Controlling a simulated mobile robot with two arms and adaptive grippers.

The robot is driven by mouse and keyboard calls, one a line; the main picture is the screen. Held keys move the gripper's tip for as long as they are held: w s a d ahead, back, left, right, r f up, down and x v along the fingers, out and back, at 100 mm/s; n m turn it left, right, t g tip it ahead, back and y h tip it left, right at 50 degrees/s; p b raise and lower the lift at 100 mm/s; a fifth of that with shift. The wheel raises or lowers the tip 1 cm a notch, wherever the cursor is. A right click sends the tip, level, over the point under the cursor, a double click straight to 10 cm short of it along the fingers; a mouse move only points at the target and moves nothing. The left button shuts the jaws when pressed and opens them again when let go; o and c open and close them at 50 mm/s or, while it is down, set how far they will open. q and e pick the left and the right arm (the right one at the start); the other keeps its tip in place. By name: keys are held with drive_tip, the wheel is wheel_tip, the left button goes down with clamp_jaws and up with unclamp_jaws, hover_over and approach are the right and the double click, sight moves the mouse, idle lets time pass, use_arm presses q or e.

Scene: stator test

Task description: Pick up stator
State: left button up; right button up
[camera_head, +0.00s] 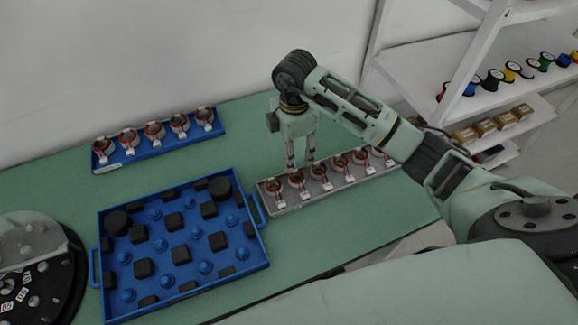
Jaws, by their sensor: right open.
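Several stators, ring-shaped with red-brown windings and white tabs, sit in a row on a grey tray (289,204). One stator (297,179) is at the left part of that row and another stator (319,172) is just right of it. More stators stand in a blue rack (158,152) at the back left, among them a middle stator (154,130). My right gripper (301,166) points down over the grey tray, fingers apart, with its tips close to these two stators. Nothing shows between its fingers. Whether the tips touch a stator cannot be told. My left gripper is not in view.
A large blue tray (262,262) with black blocks and blue pegs lies on the green table (330,235) at the front left. A round black device (62,285) is at the far left. White shelves (430,72) with coloured spools stand at the right.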

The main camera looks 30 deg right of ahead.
sight(296, 178)
drive_tip(key=shift+w+f, duration=0.1)
drive_tip(key=shift+f, duration=0.05)
drive_tip(key=shift+s+f, duration=0.2)
drive_tip(key=shift+f, duration=0.15)
drive_tip(key=shift+s+f+p, duration=0.5)
drive_tip(key=shift+f+p, duration=0.15)
drive_tip(key=shift+f, duration=0.05)
drive_tip(key=shift+s+d+f+p, duration=0.1)
drive_tip(key=shift+s+f+p, duration=0.1)
drive_tip(key=shift+f+p, duration=0.35)
drive_tip(key=shift+s+f+p, duration=0.15)
drive_tip(key=shift+f+p, duration=0.15)
drive_tip(key=shift+f, duration=0.35)
drive_tip(key=shift+w+f, duration=0.2)
drive_tip(key=shift+f, duration=1.1)
drive_tip(key=c, duration=0.9)
drive_tip(key=shift+r, duration=0.1)
drive_tip(key=c, duration=0.3)
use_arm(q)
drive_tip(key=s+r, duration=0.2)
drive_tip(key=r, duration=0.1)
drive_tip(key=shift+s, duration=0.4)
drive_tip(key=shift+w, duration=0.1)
use_arm(e)
drive_tip(key=shift+w, duration=0.1)
